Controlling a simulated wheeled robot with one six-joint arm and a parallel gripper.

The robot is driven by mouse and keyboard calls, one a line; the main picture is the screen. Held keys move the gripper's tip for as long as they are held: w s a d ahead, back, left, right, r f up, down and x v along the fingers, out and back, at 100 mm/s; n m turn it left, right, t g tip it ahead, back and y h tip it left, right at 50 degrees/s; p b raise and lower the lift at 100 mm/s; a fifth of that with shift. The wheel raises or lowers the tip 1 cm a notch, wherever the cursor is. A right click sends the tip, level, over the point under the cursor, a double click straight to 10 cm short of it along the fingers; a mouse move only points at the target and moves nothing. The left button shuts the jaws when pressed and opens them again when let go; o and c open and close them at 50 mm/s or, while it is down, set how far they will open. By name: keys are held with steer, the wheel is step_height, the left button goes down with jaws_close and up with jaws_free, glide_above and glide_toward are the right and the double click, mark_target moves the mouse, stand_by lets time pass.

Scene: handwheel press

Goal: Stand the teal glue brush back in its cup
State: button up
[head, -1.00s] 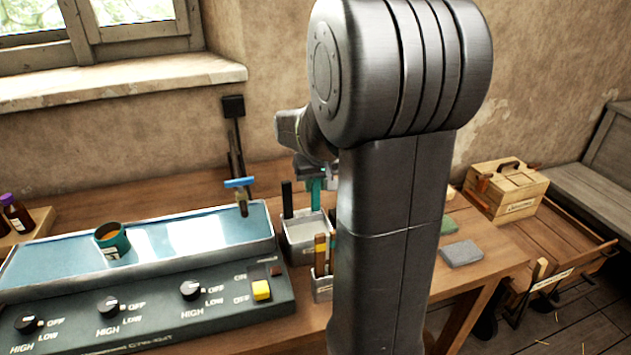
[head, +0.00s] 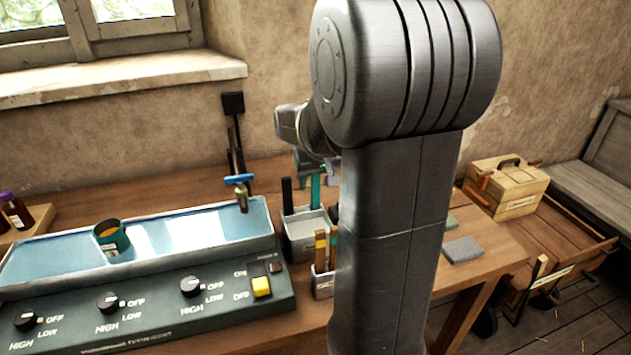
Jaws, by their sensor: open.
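The teal glue brush (head: 315,191) shows as a teal upright handle at the back right of a grey square cup (head: 303,246), close to my arm. Its lower end is hidden by the cup's rim or my arm, so I cannot tell fully how it rests. A black handle (head: 287,195) stands upright at the cup's left side. My gripper (head: 322,170) is just above the teal handle, pointing down and partly hidden behind my arm. It is open, its fingers small in this view.
A smaller holder (head: 323,286) with several handles is in front of the cup. A grey block (head: 462,250) and wooden box (head: 506,187) lie to the right.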

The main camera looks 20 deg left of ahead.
steer(key=v, duration=1.3)
steer(key=shift+f, duration=0.15)
steer(key=x, duration=1.3)
steer(key=shift+w+a+p, duration=0.15)
steer(key=shift+p, duration=0.15)
steer(key=shift+r+p, duration=0.4)
steer(key=shift+r, duration=0.35)
steer(key=shift+f, duration=0.1)
